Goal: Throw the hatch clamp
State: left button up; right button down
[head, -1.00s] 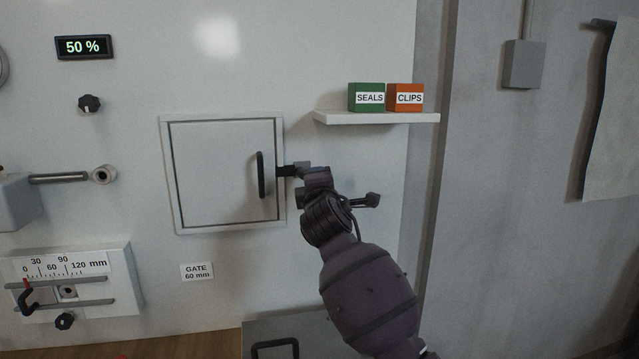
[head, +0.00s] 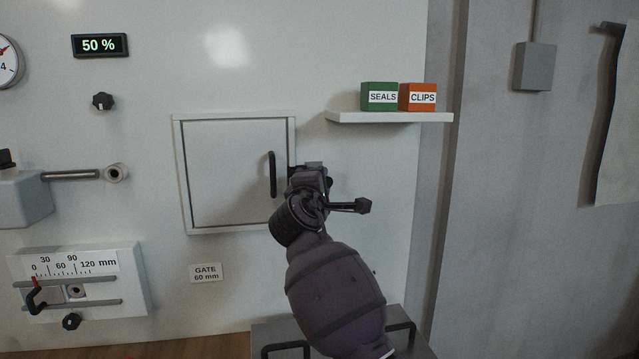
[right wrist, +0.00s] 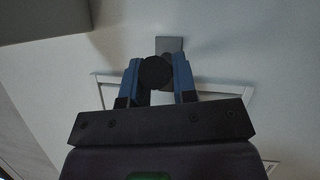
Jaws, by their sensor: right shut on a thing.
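The hatch (head: 225,190) is a pale square door in a raised frame on the white panel, shut, with a black upright handle (head: 272,174) near its right edge. The hatch clamp is at the right edge of the frame, mostly hidden behind my right gripper (head: 310,174). A small grey block (head: 314,164) shows just above the gripper. In the right wrist view, the blue fingers of my right gripper (right wrist: 158,88) are shut around the clamp's dark round end (right wrist: 155,73). A grey plate (right wrist: 169,45) lies beyond them. My left gripper is not in view.
A white shelf (head: 390,118) with a green SEALS box (head: 378,96) and an orange CLIPS box (head: 417,97) juts out above right of the gripper. A gate scale unit (head: 130,280) is at lower left. A grey surface with black handles (head: 400,330) is below.

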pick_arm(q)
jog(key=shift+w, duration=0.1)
pick_arm(e)
jog(key=shift+f, duration=0.15)
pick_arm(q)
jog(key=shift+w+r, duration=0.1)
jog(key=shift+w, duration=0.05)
pick_arm(e)
jog(key=c, duration=0.9)
grip_release()
